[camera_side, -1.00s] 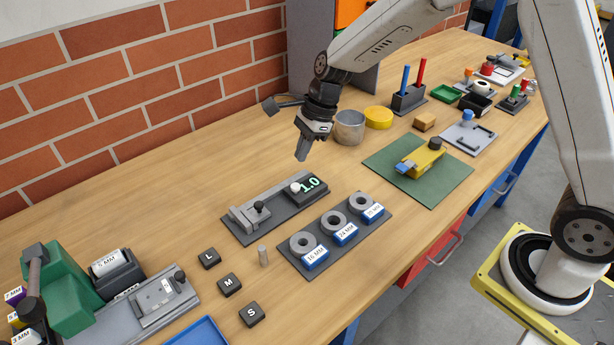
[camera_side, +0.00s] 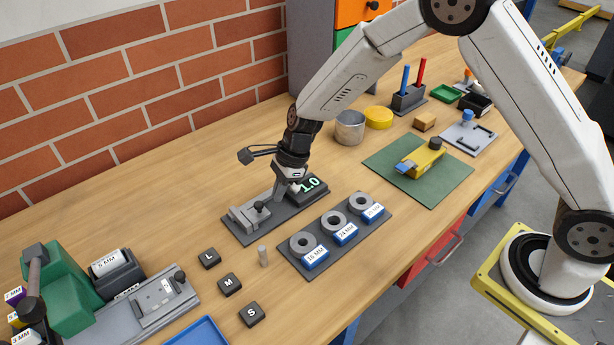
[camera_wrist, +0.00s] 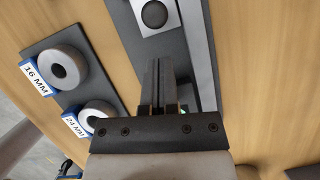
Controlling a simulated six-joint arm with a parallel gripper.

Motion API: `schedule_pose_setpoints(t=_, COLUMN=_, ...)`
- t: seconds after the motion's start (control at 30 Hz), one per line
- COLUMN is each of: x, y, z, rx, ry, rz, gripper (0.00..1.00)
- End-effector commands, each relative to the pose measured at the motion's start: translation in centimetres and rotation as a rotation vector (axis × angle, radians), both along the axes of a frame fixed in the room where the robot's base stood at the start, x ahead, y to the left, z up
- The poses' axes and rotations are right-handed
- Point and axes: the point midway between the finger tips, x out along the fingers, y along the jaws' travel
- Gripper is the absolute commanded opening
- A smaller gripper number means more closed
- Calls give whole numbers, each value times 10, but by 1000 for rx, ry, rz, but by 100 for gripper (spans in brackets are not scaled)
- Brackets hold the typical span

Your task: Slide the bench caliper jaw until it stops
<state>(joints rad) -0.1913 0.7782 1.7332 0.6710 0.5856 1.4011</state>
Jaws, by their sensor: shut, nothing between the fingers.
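The bench caliper (camera_side: 243,229) is a dark base plate with a grey rail, a sliding jaw with a black knob (camera_side: 259,206), and a display block (camera_side: 312,185) reading 1.0. In the wrist view the knob (camera_wrist: 154,14) shows on its light carriage at the top, and the dark base (camera_wrist: 128,38) lies beside it. My gripper (camera_side: 279,196) is shut and empty, pointing down over the caliper between the knob and the display. In the wrist view its fingers (camera_wrist: 159,88) are together, below the knob in the picture and apart from it. Whether the fingertips touch the base cannot be told.
A tray (camera_side: 290,258) of ring gauges labelled 16, 24 and another MM stands in front of the caliper. A metal cup (camera_side: 349,127) stands behind. The wood left of the caliper is clear.

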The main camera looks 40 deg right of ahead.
Motion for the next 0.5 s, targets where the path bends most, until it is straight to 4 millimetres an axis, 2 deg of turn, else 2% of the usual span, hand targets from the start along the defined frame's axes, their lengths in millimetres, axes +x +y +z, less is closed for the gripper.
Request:
schedule_pose_setpoints(t=0.2, x=3, y=15, z=0, rx=-1, ry=1, rz=1, gripper=0)
schedule_pose_setpoints(t=0.5, x=3, y=17, z=0, rx=-1, ry=0, rz=0, gripper=0)
